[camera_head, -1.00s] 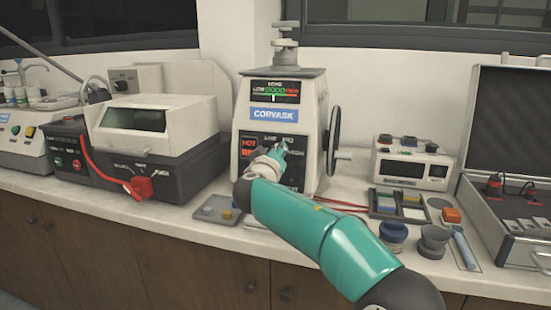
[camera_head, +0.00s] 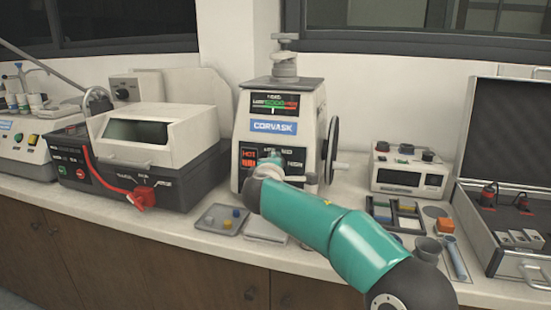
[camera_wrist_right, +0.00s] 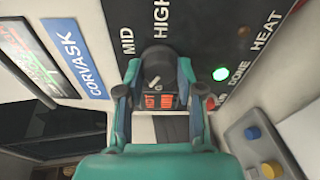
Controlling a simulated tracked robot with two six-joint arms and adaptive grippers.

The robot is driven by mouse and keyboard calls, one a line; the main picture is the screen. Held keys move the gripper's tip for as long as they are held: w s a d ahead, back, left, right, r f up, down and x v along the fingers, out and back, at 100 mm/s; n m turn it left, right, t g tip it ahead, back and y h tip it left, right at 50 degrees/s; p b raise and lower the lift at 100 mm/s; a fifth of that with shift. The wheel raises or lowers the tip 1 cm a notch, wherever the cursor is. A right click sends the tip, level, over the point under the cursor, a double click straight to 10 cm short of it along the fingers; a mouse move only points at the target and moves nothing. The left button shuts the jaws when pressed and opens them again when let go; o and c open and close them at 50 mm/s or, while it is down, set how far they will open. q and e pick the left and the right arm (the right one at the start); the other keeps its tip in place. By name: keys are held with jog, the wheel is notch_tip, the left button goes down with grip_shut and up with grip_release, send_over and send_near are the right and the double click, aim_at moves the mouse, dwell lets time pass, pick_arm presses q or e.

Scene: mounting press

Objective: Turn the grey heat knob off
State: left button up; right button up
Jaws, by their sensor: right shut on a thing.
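The dark grey heat knob (camera_wrist_right: 157,66) sits on the black front panel of the press, with a white mark on its face, in the right wrist view. My right gripper (camera_wrist_right: 158,76) is shut on the knob, one teal finger on each side. "MID" and "HIGH" show beyond it; other labels nearby are partly hidden. In the head view the right gripper (camera_head: 272,158) is at the panel of the white press (camera_head: 246,155), and the knob is hidden behind it. A red "HOT" display (camera_head: 249,157) is lit. My left gripper is not in view.
A green lamp (camera_wrist_right: 220,74) is lit near "DONE". The handwheel (camera_head: 332,150) is on the press's right side. A grey tray (camera_head: 222,219) lies in front. A white-and-black machine (camera_head: 150,150) stands left, and an open case (camera_head: 500,235) right.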

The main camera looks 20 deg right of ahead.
jog(key=n+p, duration=0.1)
jog(key=n, duration=0.1)
jog(key=n+p, duration=0.1)
jog(key=p, duration=0.1)
jog(key=n+g+p, duration=0.1)
jog(key=n+p, duration=0.1)
jog(key=shift+a+f+n, duration=0.25)
jog(key=shift+f+n, duration=0.05)
jog(key=shift+f, duration=0.1)
jog(key=o, duration=0.9)
jog(key=shift+o, duration=1.3)
jog(key=shift+d+r, duration=0.1)
jog(key=shift+r, duration=0.2)
